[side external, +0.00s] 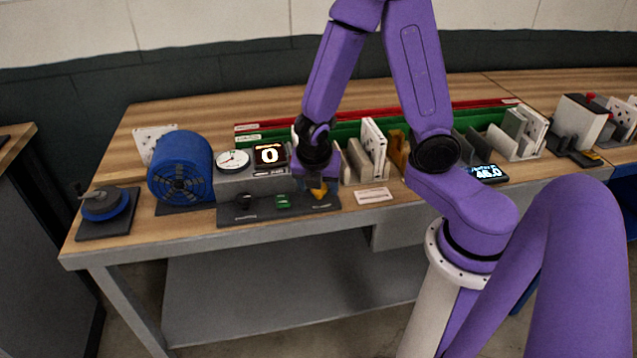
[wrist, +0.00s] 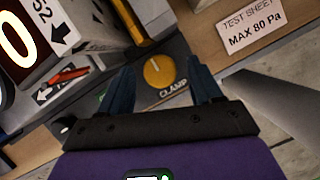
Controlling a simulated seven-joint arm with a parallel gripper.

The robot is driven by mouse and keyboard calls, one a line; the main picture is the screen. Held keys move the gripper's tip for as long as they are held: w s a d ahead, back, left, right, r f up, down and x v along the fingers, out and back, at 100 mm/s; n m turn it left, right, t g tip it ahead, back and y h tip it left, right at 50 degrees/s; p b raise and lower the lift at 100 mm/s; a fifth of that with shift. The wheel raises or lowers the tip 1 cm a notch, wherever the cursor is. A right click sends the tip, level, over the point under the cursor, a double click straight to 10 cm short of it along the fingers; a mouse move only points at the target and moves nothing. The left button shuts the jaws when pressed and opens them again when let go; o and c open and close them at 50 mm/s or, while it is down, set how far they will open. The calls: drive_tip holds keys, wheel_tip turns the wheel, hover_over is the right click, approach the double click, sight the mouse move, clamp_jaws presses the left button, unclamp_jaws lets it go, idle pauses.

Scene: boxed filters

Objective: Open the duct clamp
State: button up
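The duct clamp is a round yellow knob (wrist: 159,71) with a light pointer line on it, on a dark panel marked CLAMP in the wrist view. In the side view the yellow knob (side external: 319,192) shows just under my gripper (side external: 314,182). My gripper's two dark fingers (wrist: 165,88) are spread apart in the wrist view, one on each side of the knob, with nothing between them but the view of the knob. I cannot tell whether the fingers touch it or hover above it.
The dark control panel (side external: 262,211) also bears a green switch (side external: 283,201) and a black knob (side external: 244,200). Behind it stand a round gauge (side external: 232,160) and a display reading 0 (side external: 269,155). A blue blower (side external: 180,168) is at left. A card reads MAX 80 Pa (wrist: 252,27).

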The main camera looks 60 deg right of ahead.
drive_tip(key=v, duration=1.7)
drive_tip(key=shift+r, duration=0.2)
drive_tip(key=shift+s, duration=0.1)
